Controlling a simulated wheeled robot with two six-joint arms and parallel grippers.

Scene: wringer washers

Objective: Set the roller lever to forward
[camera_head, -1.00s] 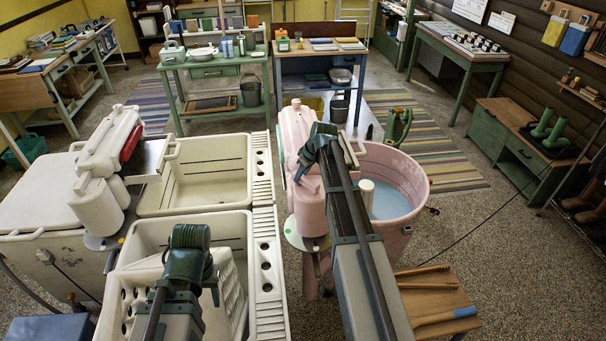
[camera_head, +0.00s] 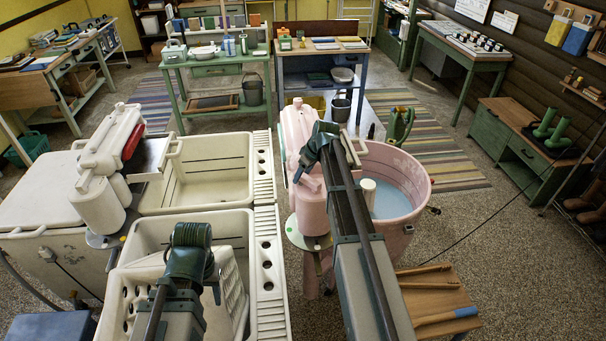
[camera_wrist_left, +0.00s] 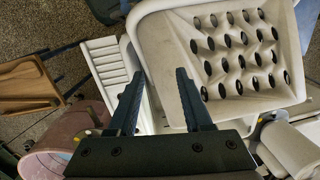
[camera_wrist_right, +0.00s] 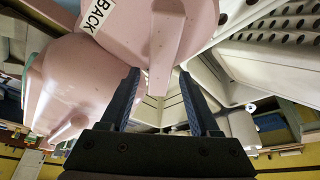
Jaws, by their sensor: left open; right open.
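The pink washer's wringer head (camera_head: 299,137) stands beside its round tub (camera_head: 404,196) of pale blue water. In the right wrist view a pink lever (camera_wrist_right: 165,45) projects from a round pink housing (camera_wrist_right: 125,28) marked BACK. The lever's end lies between the fingertips of my open right gripper (camera_wrist_right: 158,80); I cannot tell whether they touch it. In the head view my right arm covers part of the wringer. My left gripper (camera_wrist_left: 158,78) is open and empty above the sink, near the white ribbed washboard-like panel (camera_wrist_left: 235,50).
A white washer (camera_head: 45,195) with its own wringer (camera_head: 105,175) stands at left, next to the double sink (camera_head: 195,180). A small wooden stool (camera_head: 432,298) with wooden tongs is at the pink tub's front right. Open floor lies further right.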

